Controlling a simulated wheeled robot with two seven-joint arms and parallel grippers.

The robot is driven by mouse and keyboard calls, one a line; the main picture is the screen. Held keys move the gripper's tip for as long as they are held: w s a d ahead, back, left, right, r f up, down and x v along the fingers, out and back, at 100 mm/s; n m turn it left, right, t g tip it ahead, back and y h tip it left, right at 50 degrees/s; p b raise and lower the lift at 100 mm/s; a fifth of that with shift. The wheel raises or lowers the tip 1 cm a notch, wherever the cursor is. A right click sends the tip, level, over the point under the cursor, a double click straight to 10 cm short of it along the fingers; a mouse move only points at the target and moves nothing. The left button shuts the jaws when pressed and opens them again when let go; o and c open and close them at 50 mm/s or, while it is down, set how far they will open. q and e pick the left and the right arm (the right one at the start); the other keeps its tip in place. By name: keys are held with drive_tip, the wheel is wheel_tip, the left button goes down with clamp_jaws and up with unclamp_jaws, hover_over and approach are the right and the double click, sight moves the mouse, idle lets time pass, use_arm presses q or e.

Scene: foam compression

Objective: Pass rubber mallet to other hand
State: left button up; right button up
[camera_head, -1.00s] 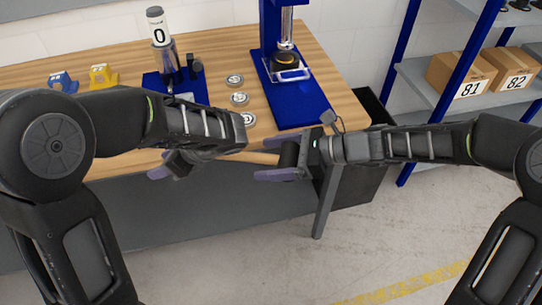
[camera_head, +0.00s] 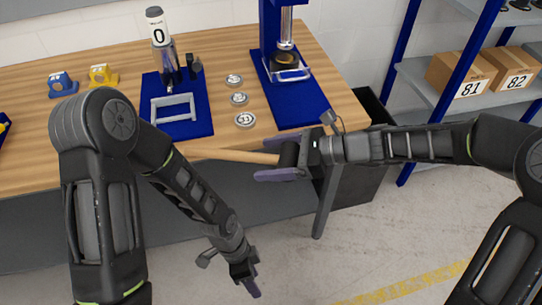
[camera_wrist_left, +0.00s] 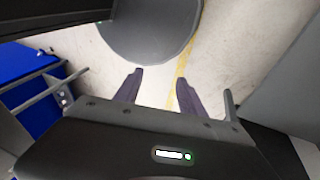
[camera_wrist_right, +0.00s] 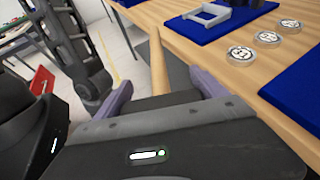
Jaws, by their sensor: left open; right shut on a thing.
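The rubber mallet's wooden handle (camera_head: 240,157) points left from my right gripper (camera_head: 279,168), with a dark cylinder, seemingly its head (camera_head: 288,154), close to the jaws. The right gripper is shut on the mallet just beyond the bench's front edge. In the right wrist view the handle (camera_wrist_right: 158,62) extends forward between the purple fingers; the exact grip spot is hidden. My left gripper (camera_head: 252,287) is low in front of the bench, below and apart from the mallet, pointing down. In the left wrist view its fingers (camera_wrist_left: 160,90) are apart with only floor between them.
The wooden bench (camera_head: 100,150) holds a blue mat with a grey frame (camera_head: 175,108), several round weights (camera_head: 239,98) and a blue press stand (camera_head: 298,105). A blue shelf with boxes (camera_head: 470,75) stands at right. Floor in front is clear.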

use_arm(q)
drive_tip(key=f+n+t, duration=0.1)
drive_tip(key=f+n, duration=0.1)
drive_tip(key=n, duration=0.3)
drive_tip(key=f+n+t, duration=0.1)
drive_tip(key=n, duration=0.5)
drive_tip(key=f+n+t, duration=0.1)
drive_tip(key=f+n, duration=0.1)
drive_tip(key=n, duration=0.3)
drive_tip(key=shift+s+d+f+h, duration=0.1)
drive_tip(key=shift+s+f+h, duration=0.15)
drive_tip(key=shift+f+h, duration=0.15)
drive_tip(key=shift+r, duration=0.1)
